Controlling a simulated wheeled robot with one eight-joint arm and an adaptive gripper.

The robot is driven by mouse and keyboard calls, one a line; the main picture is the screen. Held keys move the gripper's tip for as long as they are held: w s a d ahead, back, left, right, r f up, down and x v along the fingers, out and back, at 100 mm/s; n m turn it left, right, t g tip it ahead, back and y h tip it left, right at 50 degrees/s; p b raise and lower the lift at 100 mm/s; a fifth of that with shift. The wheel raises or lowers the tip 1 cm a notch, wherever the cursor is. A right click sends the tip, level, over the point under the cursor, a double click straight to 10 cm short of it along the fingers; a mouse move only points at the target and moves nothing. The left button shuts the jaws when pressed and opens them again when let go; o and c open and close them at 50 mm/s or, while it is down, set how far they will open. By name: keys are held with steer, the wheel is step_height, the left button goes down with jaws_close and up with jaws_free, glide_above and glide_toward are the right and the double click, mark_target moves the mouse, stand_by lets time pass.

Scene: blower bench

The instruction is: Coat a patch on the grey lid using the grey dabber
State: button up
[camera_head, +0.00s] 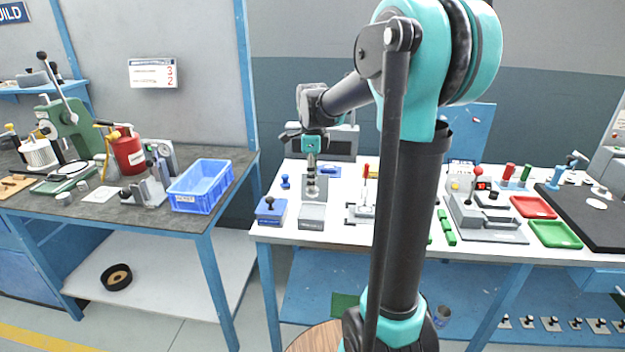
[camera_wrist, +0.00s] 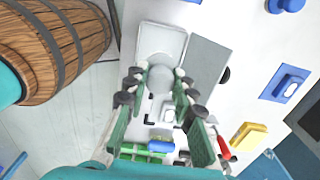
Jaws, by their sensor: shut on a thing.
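My gripper (camera_head: 311,185) points down over the workbench. In the wrist view its fingers (camera_wrist: 157,92) are closed around the round, light-grey top of the grey dabber (camera_wrist: 160,78). The dabber's lower end is hidden. A shallow light-grey rimmed box (camera_head: 312,211) stands just in front of the gripper; in the wrist view its rimmed top (camera_wrist: 150,40) lies partly under the dabber. A plain grey plate (camera_wrist: 208,66) lies beside it, also seen behind the gripper in the head view (camera_head: 320,191). I cannot tell which is the lid, nor whether the dabber touches either.
A blue box with a knob (camera_head: 270,211) stands left of the rimmed box. A red-handled lever fixture (camera_head: 363,208) is on the right. Blue pieces (camera_wrist: 287,83) and a yellow block (camera_wrist: 249,136) lie behind. A wooden stool (camera_wrist: 62,40) stands at the bench's front.

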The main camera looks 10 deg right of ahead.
mark_target(312, 194)
steer(key=shift+f, duration=2.9)
steer(key=shift+f, duration=0.55)
steer(key=shift+r, duration=3.5)
steer(key=shift+s, duration=0.1)
